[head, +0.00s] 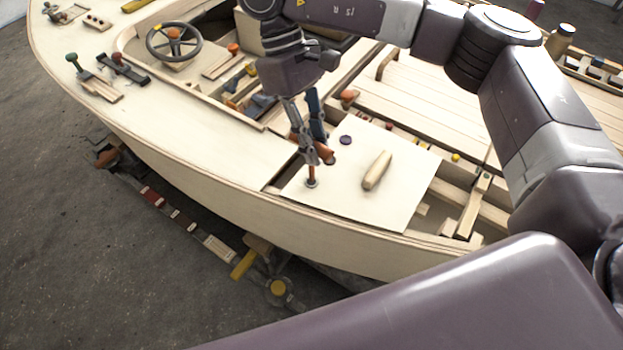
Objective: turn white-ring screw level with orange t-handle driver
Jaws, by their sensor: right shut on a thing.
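My right gripper (315,150) points down over a pale panel (345,205) on the hull's near side and is shut on the orange T-handle driver (327,155). The fingers cover part of the driver's handle. The driver stands about upright, and its shaft runs down to a small round fitting (312,183) on the panel. That fitting looks like a screw with a light ring, but it is too small to tell how level its head is. My left gripper is not in view.
A wooden handle-like piece (377,170) and a dark purple knob (346,140) are on the panel. An open compartment (470,205) lies to the right. A steering wheel (174,42) and a green-topped tool (73,60) are at the left. My arm links fill the right and front.

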